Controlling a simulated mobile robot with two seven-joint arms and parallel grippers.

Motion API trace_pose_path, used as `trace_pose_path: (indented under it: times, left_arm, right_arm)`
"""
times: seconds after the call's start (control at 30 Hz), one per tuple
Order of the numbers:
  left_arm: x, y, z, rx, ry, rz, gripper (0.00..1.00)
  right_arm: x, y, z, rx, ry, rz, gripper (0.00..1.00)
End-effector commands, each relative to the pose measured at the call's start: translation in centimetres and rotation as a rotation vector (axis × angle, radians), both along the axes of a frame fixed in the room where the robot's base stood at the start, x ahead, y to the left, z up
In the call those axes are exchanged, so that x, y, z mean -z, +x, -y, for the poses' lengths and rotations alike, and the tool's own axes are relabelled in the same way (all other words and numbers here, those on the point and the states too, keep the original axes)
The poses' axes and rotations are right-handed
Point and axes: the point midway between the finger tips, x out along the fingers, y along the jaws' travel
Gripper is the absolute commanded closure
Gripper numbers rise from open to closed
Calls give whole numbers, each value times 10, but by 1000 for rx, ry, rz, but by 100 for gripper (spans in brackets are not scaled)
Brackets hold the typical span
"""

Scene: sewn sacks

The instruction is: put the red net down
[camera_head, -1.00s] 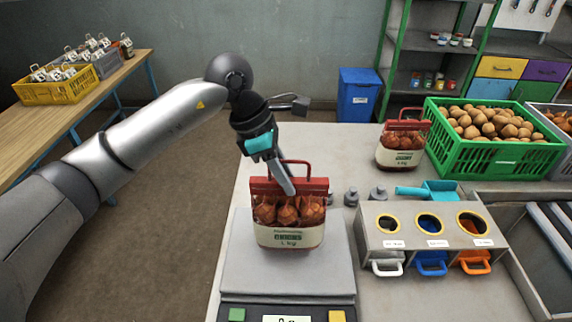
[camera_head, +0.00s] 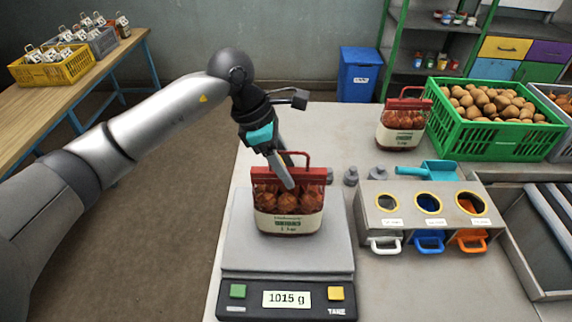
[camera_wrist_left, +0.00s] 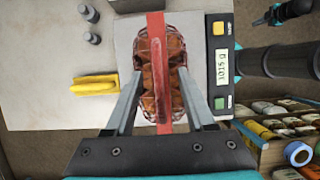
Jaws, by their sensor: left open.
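The red net (camera_head: 287,208), a bag of brown round produce with a red top band, a red loop handle and a pale label, stands upright on the scale plate (camera_head: 240,258). The scale display (camera_head: 286,298) reads 1015 g. My left gripper (camera_head: 287,172) is over the net's top, its fingers tilted down. In the left wrist view the open fingers (camera_wrist_left: 159,78) lie on either side of the net (camera_wrist_left: 160,92) and its handle, with gaps to the handle. Whether a finger touches the net's sides is unclear.
A second red net (camera_head: 402,124) stands at the back by a green crate (camera_head: 490,143) of brown produce. Small weights (camera_head: 351,176), a blue scoop (camera_head: 436,170) and a grey holder with three holes (camera_head: 425,222) stand right of the scale. Bare table shows behind the scale.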

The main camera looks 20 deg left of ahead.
Motion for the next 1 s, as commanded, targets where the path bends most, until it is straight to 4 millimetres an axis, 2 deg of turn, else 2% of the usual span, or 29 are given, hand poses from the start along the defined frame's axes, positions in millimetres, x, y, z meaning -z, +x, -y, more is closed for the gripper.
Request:
trace_pose_path:
  times: [0.17, 0.27, 0.7, 0.83, 1.0]
  left_arm:
    - [-2, 0, 0, 0, 0, 0, 45]
    - [-11, 0, -4, -1, 1, 3, 45]
    - [-93, -9, -37, -2, 0, 4, 45]
    - [-107, -11, -42, -1, 1, 2, 45]
    - [-113, -12, -45, -1, 1, -1, 45]
  right_arm:
    - [-2, 0, 0, 0, 0, 0, 100]
    - [-1, 0, 0, 0, 0, 0, 100]
    - [9, 0, 1, -1, -1, 0, 100]
    - [10, 0, 1, -1, -1, 0, 100]
    - [10, 0, 1, -1, -1, 0, 100]
